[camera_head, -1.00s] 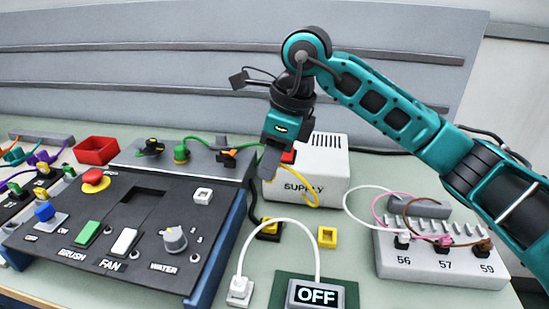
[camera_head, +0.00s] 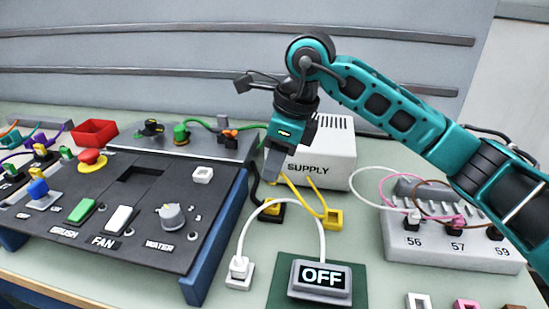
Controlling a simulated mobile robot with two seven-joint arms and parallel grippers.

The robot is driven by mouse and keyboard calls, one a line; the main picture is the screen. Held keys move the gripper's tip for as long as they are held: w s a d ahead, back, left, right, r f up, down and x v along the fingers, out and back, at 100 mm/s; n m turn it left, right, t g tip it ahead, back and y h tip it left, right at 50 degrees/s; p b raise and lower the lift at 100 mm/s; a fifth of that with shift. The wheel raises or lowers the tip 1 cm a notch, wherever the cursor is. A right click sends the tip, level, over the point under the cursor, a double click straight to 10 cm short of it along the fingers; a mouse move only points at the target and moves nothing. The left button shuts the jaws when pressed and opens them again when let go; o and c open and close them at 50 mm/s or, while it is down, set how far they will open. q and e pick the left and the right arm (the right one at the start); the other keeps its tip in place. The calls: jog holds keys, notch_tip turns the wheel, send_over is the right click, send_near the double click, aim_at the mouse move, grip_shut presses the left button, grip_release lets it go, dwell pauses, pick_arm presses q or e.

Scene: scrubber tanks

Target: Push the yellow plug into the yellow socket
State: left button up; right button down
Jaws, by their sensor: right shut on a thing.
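My right gripper (camera_head: 272,168) hangs in front of the white supply box, fingers pointing down, shut. I cannot tell for sure which is the yellow socket. The fingertips look above and apart from both. My left gripper is out of view.
The supply box (camera_head: 335,150) stands behind the gripper. A control panel (camera_head: 140,222) fills the left. An OFF display (camera_head: 321,276) and a white plug (camera_head: 239,270) are in front. The numbered block (camera_head: 455,245) is at the right.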

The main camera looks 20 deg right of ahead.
notch_tip(320, 180, down, 3)
jog(key=shift+r+b, duration=0.2)
jog(key=shift+b, duration=0.6)
jog(key=shift+f+b, duration=0.65)
jog(key=shift+f, duration=0.15)
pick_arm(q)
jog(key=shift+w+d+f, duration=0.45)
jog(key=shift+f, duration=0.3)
pick_arm(e)
jog(key=shift+f, duration=0.1)
pick_arm(q)
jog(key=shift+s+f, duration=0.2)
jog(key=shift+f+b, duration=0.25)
jog(key=shift+b, duration=0.05)
pick_arm(e)
jog(key=shift+f, duration=0.2)
jog(key=shift+f+b, duration=0.6)
jog(key=shift+f, duration=0.2)
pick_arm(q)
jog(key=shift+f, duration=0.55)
pick_arm(e)
jog(key=c, duration=0.8)
grip_release()
jog(key=shift+c, duration=0.2)
jog(key=shift+o, duration=0.3)
